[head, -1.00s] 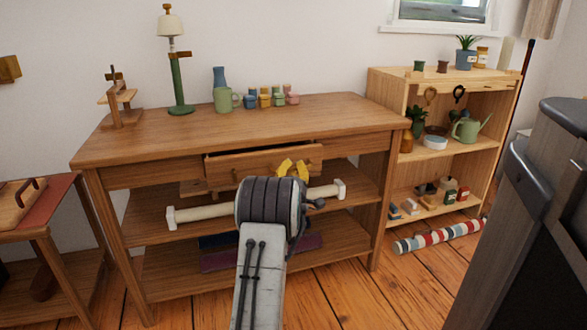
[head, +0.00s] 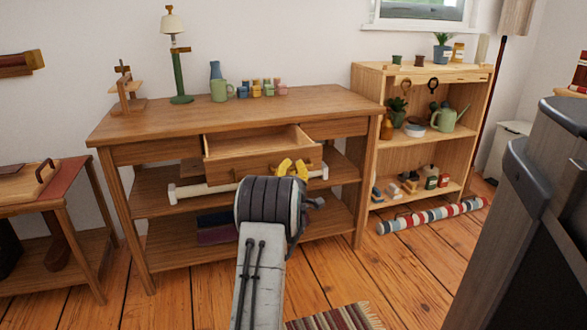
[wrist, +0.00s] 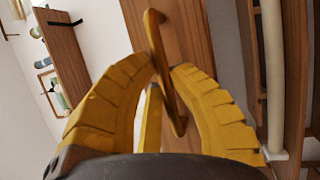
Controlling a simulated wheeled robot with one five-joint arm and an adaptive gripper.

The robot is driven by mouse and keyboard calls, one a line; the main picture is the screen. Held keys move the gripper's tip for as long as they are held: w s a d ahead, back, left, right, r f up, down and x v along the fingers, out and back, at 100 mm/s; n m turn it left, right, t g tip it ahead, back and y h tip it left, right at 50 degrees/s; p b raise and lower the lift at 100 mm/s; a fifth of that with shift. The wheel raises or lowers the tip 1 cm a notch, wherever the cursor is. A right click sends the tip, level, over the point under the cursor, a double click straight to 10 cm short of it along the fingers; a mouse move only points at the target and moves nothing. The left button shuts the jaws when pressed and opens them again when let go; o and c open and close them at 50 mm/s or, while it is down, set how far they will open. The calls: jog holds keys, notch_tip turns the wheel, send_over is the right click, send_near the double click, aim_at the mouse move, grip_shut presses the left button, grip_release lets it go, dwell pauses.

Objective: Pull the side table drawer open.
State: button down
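The wooden side table (head: 135,125) stands against the wall in the head view. Its middle drawer (head: 232,168) is pulled out, and its empty-looking inside shows from above. My gripper (head: 291,169) is at the right part of the drawer front. In the wrist view, the yellow fingers of my gripper (wrist: 163,68) close in from both sides on the drawer handle (wrist: 170,90), a thin golden-brown bar. The drawer front (wrist: 188,30) shows behind it. My wrist hides part of the drawer front in the head view.
A lamp (head: 179,70), a green mug (head: 220,90) and several small jars stand on the tabletop. A shelf unit (head: 365,120) is at right, with a striped roll (head: 430,216) on the floor before it. A smaller table (head: 55,200) is at left. A striped rug (head: 335,318) lies at the front.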

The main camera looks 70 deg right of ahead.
jog(key=c, duration=1.1)
grip_release()
jog(key=shift+a, duration=0.15)
jog(key=shift+v, duration=5.85)
jog(key=shift+f, duration=0.2)
